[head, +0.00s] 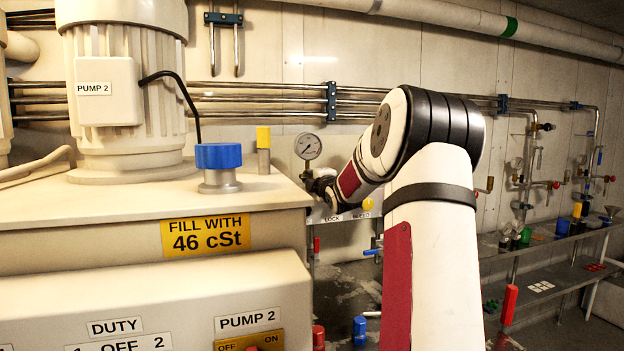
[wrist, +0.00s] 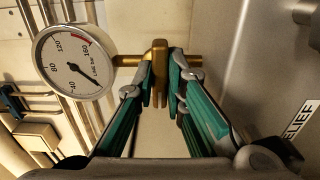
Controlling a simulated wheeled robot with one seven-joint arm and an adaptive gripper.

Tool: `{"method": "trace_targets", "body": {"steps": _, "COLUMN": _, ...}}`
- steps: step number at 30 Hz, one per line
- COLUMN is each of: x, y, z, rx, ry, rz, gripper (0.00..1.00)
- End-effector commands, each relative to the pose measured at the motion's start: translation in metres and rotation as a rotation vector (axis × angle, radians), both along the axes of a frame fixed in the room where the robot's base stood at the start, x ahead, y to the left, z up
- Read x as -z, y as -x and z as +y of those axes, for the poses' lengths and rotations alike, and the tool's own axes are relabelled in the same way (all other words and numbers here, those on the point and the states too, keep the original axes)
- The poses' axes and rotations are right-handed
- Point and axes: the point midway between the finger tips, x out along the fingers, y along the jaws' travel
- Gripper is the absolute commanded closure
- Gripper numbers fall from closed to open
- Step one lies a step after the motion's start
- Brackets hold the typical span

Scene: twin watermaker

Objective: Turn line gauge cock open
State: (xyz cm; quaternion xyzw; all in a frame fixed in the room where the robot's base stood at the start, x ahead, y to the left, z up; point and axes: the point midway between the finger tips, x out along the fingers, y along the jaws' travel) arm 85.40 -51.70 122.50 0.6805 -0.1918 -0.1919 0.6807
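The round white line gauge (head: 308,146) stands behind the pump unit in the head view. It fills the upper left of the wrist view (wrist: 75,62), its needle pointing to the lower right of the dial. A brass pipe runs right from the gauge to the brass cock (wrist: 160,57), whose handle points down in the wrist view. My gripper (wrist: 162,85) has its green-sided fingers drawn together on both sides of the handle, seemingly touching it. In the head view my gripper (head: 322,188) is small and dark below the gauge, and the cock cannot be made out.
The pump unit's tank top (head: 150,200) with a blue cap (head: 218,157) is close on the left. A panel lettered LOCK and BLEED with a yellow knob (head: 368,204) is below my wrist. Pipes run along the wall. A grey face lettered RELIEF (wrist: 270,70) is at right in the wrist view.

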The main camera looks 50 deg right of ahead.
Motion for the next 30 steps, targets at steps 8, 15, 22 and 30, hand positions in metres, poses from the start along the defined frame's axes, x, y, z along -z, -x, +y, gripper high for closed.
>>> {"method": "trace_targets", "body": {"steps": 8, "x": 0.0003, "y": 0.0005, "z": -0.0002, "rx": 0.001, "ry": -0.026, "rz": -0.015, "gripper": 1.00}}
{"method": "trace_targets", "body": {"steps": 15, "x": -0.0001, "y": 0.0006, "z": -0.0001, "rx": 0.001, "ry": -0.132, "rz": -0.079, "gripper": 1.00}}
{"method": "trace_targets", "body": {"steps": 22, "x": -0.0008, "y": 0.0011, "z": -0.0001, "rx": 0.001, "ry": -0.304, "rz": -0.184, "gripper": 1.00}}
{"method": "trace_targets", "body": {"steps": 30, "x": -0.0004, "y": 0.0012, "z": -0.0002, "rx": 0.001, "ry": -0.525, "rz": -0.319, "gripper": 1.00}}
